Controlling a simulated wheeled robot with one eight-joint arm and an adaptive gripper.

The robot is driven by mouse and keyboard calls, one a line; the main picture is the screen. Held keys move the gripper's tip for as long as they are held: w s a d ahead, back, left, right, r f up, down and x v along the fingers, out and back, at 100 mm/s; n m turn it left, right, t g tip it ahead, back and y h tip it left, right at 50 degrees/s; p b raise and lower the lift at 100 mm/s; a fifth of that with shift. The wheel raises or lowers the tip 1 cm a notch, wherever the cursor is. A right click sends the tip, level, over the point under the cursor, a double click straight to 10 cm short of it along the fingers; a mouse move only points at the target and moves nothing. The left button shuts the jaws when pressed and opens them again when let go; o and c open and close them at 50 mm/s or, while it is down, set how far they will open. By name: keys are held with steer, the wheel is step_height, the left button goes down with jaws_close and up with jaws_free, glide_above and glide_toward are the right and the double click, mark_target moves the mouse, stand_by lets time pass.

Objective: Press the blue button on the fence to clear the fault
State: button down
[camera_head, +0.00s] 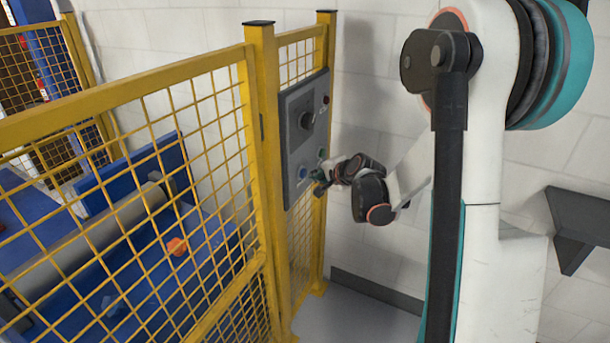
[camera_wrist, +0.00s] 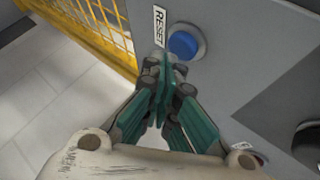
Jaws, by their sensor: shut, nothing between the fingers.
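The blue button (camera_wrist: 184,43) sits in a round grey collar on the grey control panel. A white RESET label (camera_wrist: 159,27) is just left of it in the wrist view. In the head view my gripper (camera_head: 318,180) is close in front of the panel, right of the button. I cannot tell how large the gap is.
The control panel (camera_head: 293,105) is mounted on the yellow fence (camera_head: 262,130) and also bears a black knob (camera_head: 306,120), a red button (camera_head: 326,99) and a green button (camera_head: 322,153). Behind the fence is a roller (camera_head: 95,240). A white wall (camera_head: 375,60) stands behind.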

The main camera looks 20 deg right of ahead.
steer(key=shift+s+d, duration=0.15)
steer(key=shift+s, duration=0.05)
steer(key=s+d, duration=0.1)
steer(key=s, duration=0.1)
steer(key=s+d, duration=0.2)
stand_by(0.6)
steer(key=shift+w, duration=0.1)
stand_by(0.5)
